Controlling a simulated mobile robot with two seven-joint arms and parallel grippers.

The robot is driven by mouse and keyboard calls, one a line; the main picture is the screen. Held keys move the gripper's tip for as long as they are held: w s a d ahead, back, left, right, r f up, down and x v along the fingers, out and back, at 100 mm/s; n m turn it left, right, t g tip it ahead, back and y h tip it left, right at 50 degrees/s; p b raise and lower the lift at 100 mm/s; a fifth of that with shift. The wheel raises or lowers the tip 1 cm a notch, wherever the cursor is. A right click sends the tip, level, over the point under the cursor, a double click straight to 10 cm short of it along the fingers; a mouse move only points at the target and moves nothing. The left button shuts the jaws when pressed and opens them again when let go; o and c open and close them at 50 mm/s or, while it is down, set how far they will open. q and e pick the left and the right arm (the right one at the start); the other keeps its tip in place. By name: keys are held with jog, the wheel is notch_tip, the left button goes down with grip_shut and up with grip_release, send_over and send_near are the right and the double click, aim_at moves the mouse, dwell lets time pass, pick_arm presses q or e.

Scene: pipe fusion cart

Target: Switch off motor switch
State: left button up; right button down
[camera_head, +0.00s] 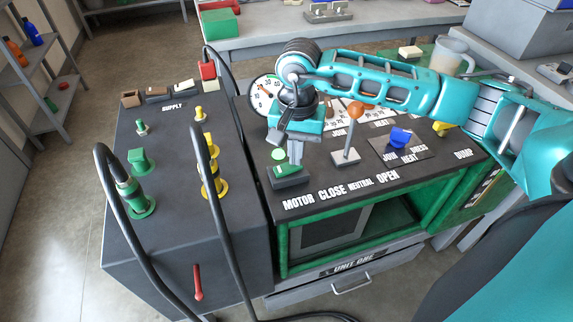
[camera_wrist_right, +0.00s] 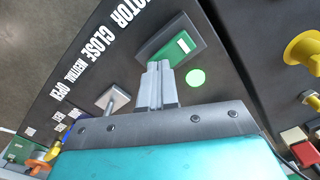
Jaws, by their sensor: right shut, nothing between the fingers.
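The motor switch (camera_head: 288,170) is a green rocker on a dark base, behind the word MOTOR on the black panel top. It also shows in the right wrist view (camera_wrist_right: 168,50), with a pale patch at one end. A round light-green lamp (camera_head: 278,154) beside it looks lit, also in the right wrist view (camera_wrist_right: 195,77). My right gripper (camera_head: 295,158) is shut and empty, fingers pointing down just beside the switch. In the right wrist view, its fingertips (camera_wrist_right: 158,66) overlap the switch base's edge; I cannot tell whether they touch. My left gripper is not in view.
An orange-knobbed lever (camera_head: 354,112) stands close right of the gripper. A blue knob (camera_head: 400,137) lies farther right, and a dial gauge (camera_head: 264,92) behind. The supply cabinet (camera_head: 150,240) with black hoses stands left. Bare panel lies around the lettering.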

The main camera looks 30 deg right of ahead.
jog(key=shift+f+b, duration=0.35)
jog(key=shift+f, duration=0.05)
jog(key=shift+r, duration=0.1)
jog(key=shift+r+p, duration=2.1)
jog(key=shift+r, duration=1.35)
